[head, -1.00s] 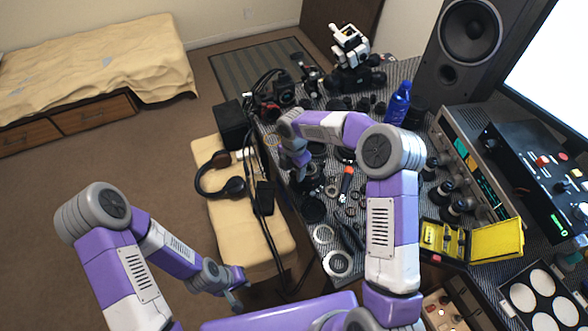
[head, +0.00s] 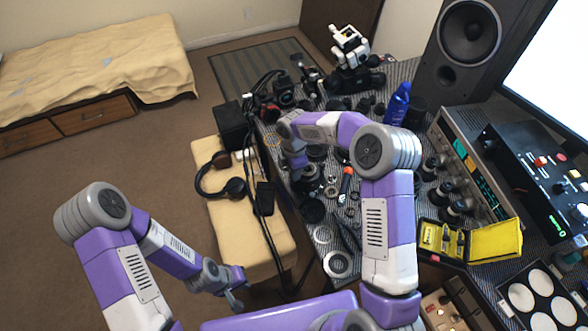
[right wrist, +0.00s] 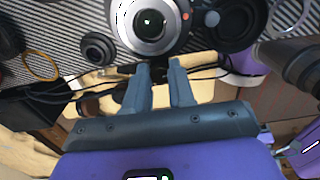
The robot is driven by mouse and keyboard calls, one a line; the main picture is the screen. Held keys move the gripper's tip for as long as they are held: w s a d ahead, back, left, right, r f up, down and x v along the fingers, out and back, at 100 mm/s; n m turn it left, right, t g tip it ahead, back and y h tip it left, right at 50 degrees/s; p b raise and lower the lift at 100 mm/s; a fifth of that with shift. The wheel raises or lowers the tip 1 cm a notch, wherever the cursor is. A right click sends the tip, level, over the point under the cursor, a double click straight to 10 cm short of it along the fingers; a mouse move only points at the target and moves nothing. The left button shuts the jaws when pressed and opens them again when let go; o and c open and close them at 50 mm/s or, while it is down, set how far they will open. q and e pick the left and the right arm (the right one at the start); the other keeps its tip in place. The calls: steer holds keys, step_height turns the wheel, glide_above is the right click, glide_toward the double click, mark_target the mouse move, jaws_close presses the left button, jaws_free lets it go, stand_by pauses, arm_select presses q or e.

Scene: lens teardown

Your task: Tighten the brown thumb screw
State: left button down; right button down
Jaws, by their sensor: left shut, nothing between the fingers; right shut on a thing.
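My right gripper (right wrist: 160,70) is at the near side of a silver-ringed lens (right wrist: 151,20) on the desk. Its fingers are close together on a small dark piece, which I take for the thumb screw; the fingers mostly hide it and its brown colour does not show. In the head view the right gripper (head: 301,174) points down beside the lens at the desk's left edge, partly hidden by its own wrist. My left gripper (head: 234,298) is shut and empty, low over the floor, away from the desk.
Several rings and lens parts lie around, among them a black ring (right wrist: 235,22) and a small black knob (right wrist: 97,48). A screwdriver (head: 345,184) lies right of the lens. A padded bench (head: 268,235) with headphones (head: 222,178) stands left of the desk, cables running between.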

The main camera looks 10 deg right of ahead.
steer(key=c, duration=0.9)
jaws_free()
steer(key=shift+c, duration=0.2)
step_height(320, 180, up, 8)
steer(key=shift+f+p, duration=0.2)
steer(key=shift+p, duration=0.6)
steer(key=shift+s+f, duration=0.1)
